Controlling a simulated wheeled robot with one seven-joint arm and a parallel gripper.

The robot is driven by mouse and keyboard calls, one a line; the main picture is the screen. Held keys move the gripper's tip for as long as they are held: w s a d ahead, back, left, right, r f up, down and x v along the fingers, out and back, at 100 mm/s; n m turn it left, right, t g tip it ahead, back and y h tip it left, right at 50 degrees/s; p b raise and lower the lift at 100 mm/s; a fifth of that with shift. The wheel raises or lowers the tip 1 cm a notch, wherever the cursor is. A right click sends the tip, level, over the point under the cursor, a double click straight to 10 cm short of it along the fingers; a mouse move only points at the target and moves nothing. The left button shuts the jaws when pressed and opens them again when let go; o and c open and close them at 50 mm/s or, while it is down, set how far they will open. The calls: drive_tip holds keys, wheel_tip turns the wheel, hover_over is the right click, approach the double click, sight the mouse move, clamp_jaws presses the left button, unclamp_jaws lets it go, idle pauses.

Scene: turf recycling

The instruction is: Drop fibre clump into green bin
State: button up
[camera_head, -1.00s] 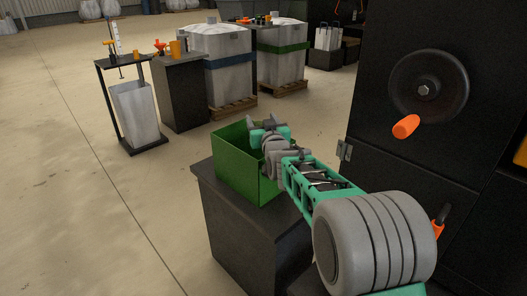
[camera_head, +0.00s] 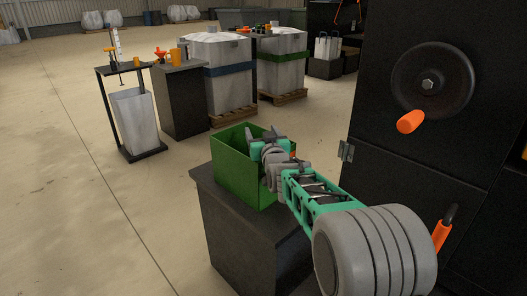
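The green bin (camera_head: 238,172) stands on a dark pedestal near the picture's middle. My gripper (camera_head: 268,140) is over the bin's right part, with the arm reaching in from the lower right. Its fingers are small and partly hidden by the wrist, so I cannot tell whether they are open or shut. I cannot make out a fibre clump in the gripper or in the bin. The bin's floor is hidden by its front wall and my arm.
A large black cabinet (camera_head: 400,150) with a handwheel (camera_head: 428,84) stands close on the right. Behind the bin are a dark pedestal (camera_head: 180,100), white bulk bags (camera_head: 228,90) on pallets and a stand with a white sack (camera_head: 135,120). The floor at left is clear.

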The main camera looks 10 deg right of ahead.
drive_tip(key=o, duration=0.4)
drive_tip(key=s+p, duration=0.1)
drive_tip(key=s, duration=0.6)
drive_tip(key=shift+s, duration=0.4)
drive_tip(key=s+a+r+g+p, duration=0.1)
drive_tip(key=s+r+g+p, duration=0.3)
drive_tip(key=s+p, duration=0.5)
drive_tip(key=s+a+r+g+p, duration=0.1)
drive_tip(key=s+r+g+p, duration=0.3)
drive_tip(key=s+p, duration=0.6)
drive_tip(key=s+a+r+g+p, duration=0.1)
drive_tip(key=s+r+g+p, duration=0.3)
drive_tip(key=s+p, duration=0.5)
drive_tip(key=shift+s+a+r+g+p, duration=0.1)
drive_tip(key=shift+s+a+g+p, duration=0.1)
drive_tip(key=shift+s+g, duration=0.7)
drive_tip(key=shift+s+a+r+g+p, duration=0.15)
drive_tip(key=shift+s+g, duration=0.35)
drive_tip(key=shift+s, duration=0.75)
